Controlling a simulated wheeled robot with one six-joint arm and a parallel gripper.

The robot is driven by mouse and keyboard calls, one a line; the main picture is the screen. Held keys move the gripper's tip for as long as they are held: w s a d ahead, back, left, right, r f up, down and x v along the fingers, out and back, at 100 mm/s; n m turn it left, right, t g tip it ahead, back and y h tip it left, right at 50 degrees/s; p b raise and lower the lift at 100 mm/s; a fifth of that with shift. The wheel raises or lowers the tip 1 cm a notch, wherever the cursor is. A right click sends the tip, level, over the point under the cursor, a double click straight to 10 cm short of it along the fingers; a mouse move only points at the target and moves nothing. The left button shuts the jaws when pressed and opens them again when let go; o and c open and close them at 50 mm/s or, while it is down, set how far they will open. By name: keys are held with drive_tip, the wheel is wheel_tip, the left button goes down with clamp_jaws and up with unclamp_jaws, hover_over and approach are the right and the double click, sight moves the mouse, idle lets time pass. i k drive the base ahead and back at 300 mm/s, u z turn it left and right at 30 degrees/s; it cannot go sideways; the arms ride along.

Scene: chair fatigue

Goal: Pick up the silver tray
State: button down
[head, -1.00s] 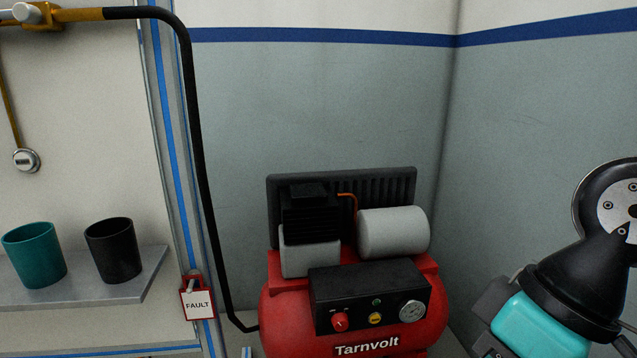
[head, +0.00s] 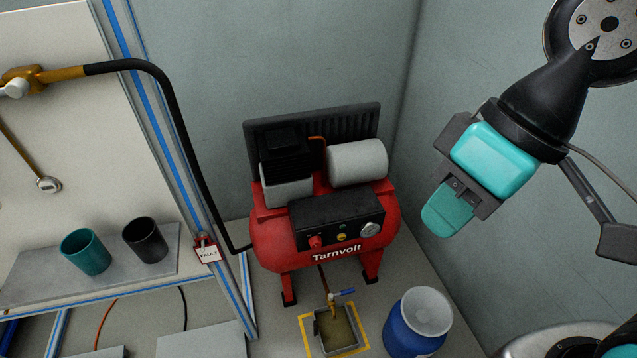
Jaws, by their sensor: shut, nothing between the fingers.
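A small silver-grey tray (head: 337,352) with an open top sits on the floor below the red compressor, inside a yellow marked outline. Its inside looks murky yellow-brown, and its near edge is close to the bottom of the picture. A brass valve with a blue lever (head: 335,298) hangs just over its far side. My gripper (head: 448,210) is at the upper right, teal and black, well above the floor and apart from the tray. Its fingers are shut and hold nothing.
The red compressor (head: 325,250) stands behind the tray. A blue drum-like bin (head: 405,335) with a pale top stands right of it. At left, a teal cup (head: 85,252) and black cup (head: 146,240) stand on a grey shelf (head: 40,290). A black hose (head: 185,130) hangs near the compressor.

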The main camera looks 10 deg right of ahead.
sight(338, 336)
drive_tip(key=z, duration=1.65)
drive_tip(key=k, duration=0.7)
drive_tip(key=u, duration=1.5)
